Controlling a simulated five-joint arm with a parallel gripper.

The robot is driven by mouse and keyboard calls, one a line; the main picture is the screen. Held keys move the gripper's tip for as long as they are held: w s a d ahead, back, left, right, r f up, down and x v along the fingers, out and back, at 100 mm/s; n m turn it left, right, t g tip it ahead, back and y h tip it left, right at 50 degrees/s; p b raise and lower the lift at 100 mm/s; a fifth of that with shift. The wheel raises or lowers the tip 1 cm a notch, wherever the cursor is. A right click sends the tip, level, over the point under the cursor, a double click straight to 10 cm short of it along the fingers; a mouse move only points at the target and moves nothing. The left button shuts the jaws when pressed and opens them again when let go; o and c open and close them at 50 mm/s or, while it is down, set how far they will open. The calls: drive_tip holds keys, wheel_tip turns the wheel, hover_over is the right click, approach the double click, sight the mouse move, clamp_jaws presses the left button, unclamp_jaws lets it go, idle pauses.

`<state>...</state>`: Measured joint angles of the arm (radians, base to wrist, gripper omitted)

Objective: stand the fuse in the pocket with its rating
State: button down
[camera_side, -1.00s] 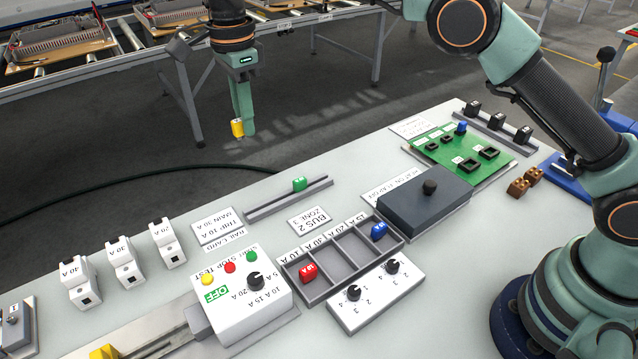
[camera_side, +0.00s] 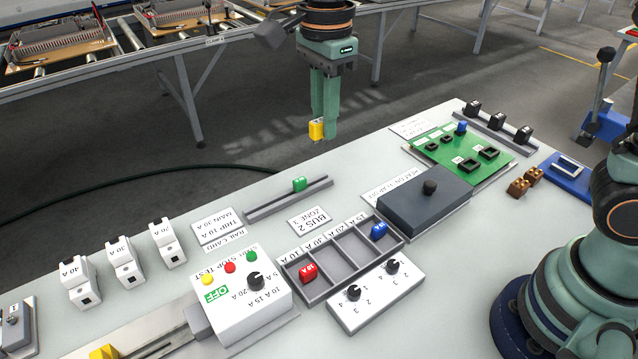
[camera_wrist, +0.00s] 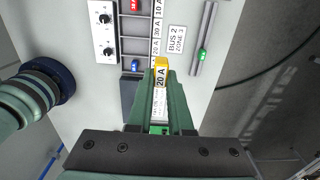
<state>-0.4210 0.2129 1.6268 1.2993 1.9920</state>
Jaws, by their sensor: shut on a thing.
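My gripper (camera_side: 325,122) is shut on a yellow fuse (camera_side: 316,129), held high beyond the bench's far edge in the side view. In the wrist view the yellow fuse (camera_wrist: 161,62) sits between the fingertips and reads 20 A. The dark grey pocket tray (camera_side: 404,241) lies apart from it, nearer the camera. Its labels read 10 A, 30 A, 20 A and 15 A from left to right in the side view. A red fuse (camera_side: 308,272) stands in the 10 A pocket and a blue fuse (camera_side: 379,230) in the 15 A pocket. The two middle pockets are empty.
A knobbed box (camera_side: 376,296) stands before the tray and a white switch box (camera_side: 240,305) left of it. A dark block with a knob (camera_side: 425,205) stands right of it. A rail with a green fuse (camera_side: 299,184) and a BUS 2 plate (camera_side: 308,221) lie behind it.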

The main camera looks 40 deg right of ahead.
hover_over(359, 249)
drive_tip(key=f, duration=0.2)
wheel_tip(359, 249, down, 20)
drive_tip(key=shift+f, duration=0.1)
idle(0.4)
drive_tip(key=shift+f, duration=0.1)
drive_tip(key=c, duration=0.8)
unclamp_jaws()
drive_tip(key=shift+c, duration=0.2)
